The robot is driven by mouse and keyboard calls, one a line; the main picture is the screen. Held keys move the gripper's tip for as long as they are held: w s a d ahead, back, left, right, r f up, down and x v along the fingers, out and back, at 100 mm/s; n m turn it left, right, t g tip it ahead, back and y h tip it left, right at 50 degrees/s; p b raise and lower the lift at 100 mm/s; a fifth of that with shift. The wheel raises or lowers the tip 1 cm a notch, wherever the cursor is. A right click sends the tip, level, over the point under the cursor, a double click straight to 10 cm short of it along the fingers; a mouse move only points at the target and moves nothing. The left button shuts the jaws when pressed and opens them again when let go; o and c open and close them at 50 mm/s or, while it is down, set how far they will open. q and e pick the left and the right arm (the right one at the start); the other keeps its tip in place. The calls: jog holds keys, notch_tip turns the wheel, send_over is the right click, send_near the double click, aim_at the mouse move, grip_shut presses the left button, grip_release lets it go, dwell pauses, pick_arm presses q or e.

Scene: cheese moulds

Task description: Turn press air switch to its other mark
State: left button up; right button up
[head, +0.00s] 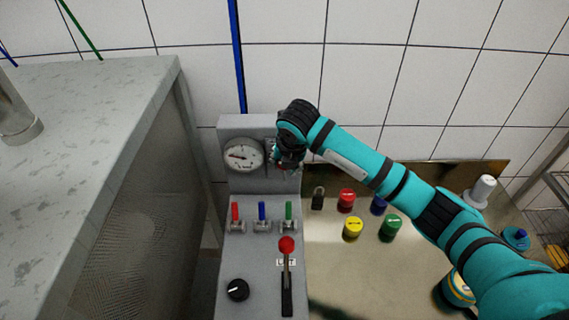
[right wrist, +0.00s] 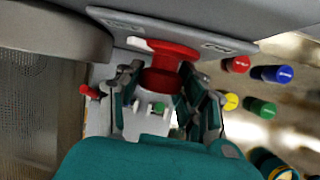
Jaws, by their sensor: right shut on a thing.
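The press air switch appears to be the red round knob (right wrist: 168,58) on the upper face of the grey control panel (head: 236,125). My right gripper (head: 288,160) is at the panel's upper right, beside the gauge, and hides nearly all of the knob in the head view. In the right wrist view my right gripper (right wrist: 163,88) has a finger on each side of the knob and is shut on it. A grey label plate (right wrist: 195,38) lies behind the knob. I cannot read which mark it points to. My left gripper is not in view.
The panel also has a dial gauge (head: 243,155), red, blue and green small levers (head: 261,212), a red-topped lever (head: 286,246) and a black knob (head: 237,290). Coloured padlock-like cylinders (head: 353,228) stand on the metal surface at right. A grey counter (head: 90,130) is at left.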

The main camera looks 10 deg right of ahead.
jog(key=shift+f, duration=0.1)
jog(key=o, duration=1.2)
jog(key=v, duration=1.2)
jog(key=shift+w, duration=0.1)
